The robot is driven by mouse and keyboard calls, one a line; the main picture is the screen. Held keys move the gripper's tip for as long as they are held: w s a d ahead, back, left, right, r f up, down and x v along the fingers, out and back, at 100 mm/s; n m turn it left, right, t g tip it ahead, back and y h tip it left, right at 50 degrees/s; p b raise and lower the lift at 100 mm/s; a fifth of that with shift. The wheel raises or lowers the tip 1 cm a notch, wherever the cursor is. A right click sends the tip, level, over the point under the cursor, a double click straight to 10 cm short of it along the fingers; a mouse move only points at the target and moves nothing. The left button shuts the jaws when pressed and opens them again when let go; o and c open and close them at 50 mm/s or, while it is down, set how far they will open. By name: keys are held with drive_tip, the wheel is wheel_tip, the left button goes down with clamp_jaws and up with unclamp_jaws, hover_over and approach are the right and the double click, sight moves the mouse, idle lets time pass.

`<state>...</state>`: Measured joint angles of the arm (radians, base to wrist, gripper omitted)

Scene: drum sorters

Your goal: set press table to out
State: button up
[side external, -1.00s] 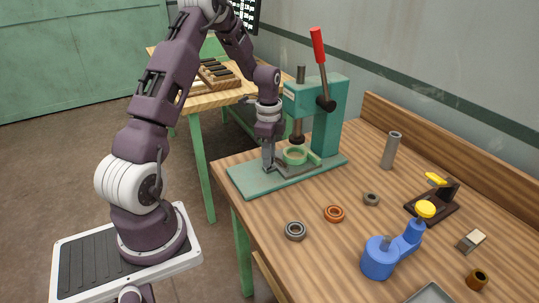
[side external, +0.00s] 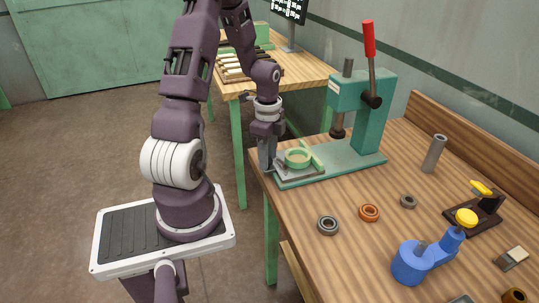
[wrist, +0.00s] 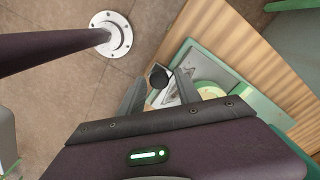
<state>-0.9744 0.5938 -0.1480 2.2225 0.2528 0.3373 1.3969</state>
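The press table is a grey sliding plate (side external: 312,172) carrying a pale green ring fixture (side external: 298,158). It sits at the near left end of the green press base (side external: 350,160), clear of the ram (side external: 337,132) and left of it. My gripper (side external: 267,165) points down at the table's outer left end. The exact contact is hard to see. The ring (wrist: 210,91) shows there too, partly hidden by my gripper's body.
The press lever with its red grip (side external: 369,38) stands upright. A grey ring (side external: 328,225), an orange ring (side external: 369,212), a nut (side external: 409,201), a blue holder (side external: 410,262) and a grey cylinder (side external: 434,153) lie to the right. Bench surface between them is free.

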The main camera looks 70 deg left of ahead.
drive_tip(key=shift+o, duration=0.3)
drive_tip(key=shift+r, duration=0.1)
wheel_tip(320, 180, up, 7)
drive_tip(key=shift+f, duration=0.1)
idle(0.3)
drive_tip(key=d+r+n+t+y, duration=0.2)
drive_tip(key=d+r+n, duration=0.2)
drive_tip(key=d+r, duration=0.9)
drive_tip(key=s+d+r+n+t+h, duration=0.2)
drive_tip(key=s+d+n, duration=0.3)
drive_tip(key=s+d, duration=0.3)
drive_tip(key=d+r+t, duration=0.1)
drive_tip(key=d, duration=0.2)
drive_tip(key=shift+s+d+t, duration=0.25)
drive_tip(key=shift+d+t, duration=0.05)
drive_tip(key=shift+d, duration=0.1)
